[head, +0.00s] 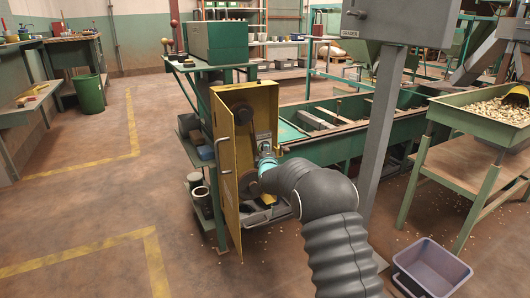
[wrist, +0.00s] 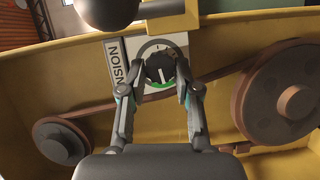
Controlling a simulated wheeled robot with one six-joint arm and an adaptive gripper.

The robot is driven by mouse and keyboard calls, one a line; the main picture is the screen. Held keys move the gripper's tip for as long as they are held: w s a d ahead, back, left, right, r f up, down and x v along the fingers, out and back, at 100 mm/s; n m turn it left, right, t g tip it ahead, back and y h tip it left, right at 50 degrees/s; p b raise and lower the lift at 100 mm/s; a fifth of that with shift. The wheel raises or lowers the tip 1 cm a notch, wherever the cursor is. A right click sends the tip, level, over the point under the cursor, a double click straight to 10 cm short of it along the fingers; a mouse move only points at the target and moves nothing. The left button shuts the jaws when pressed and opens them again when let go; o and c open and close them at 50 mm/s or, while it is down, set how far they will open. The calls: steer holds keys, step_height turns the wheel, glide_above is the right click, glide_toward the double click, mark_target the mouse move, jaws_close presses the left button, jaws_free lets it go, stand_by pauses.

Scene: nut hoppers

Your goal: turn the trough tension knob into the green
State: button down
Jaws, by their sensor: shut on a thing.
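The tension knob (wrist: 160,67) is a dark round knob on a pale dial plate in the wrist view. A white mark on it points down the picture, towards a green arc (wrist: 168,89) at the dial's lower edge. Whether the mark lies exactly within the green is hard to tell. A label beside it shows part of the word "TENSION". My gripper (wrist: 161,72) has a finger on each side of the knob and is shut on it. In the head view my gripper (head: 266,163) reaches into the open yellow cabinet (head: 246,97); the knob is hidden there.
In the wrist view a belt runs between a large pulley (wrist: 292,98) at right and a small pulley (wrist: 61,141) at left. The yellow door (head: 226,183) hangs open left of my arm. A grey post (head: 384,130) and a grey bin (head: 431,268) stand at right.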

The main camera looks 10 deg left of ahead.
steer(key=shift+m+g, duration=0.3)
steer(key=shift+m, duration=0.3)
steer(key=c, duration=1.1)
jaws_free()
steer(key=v, duration=1.2)
steer(key=shift+r+m, duration=0.1)
steer(key=shift+m, duration=0.2)
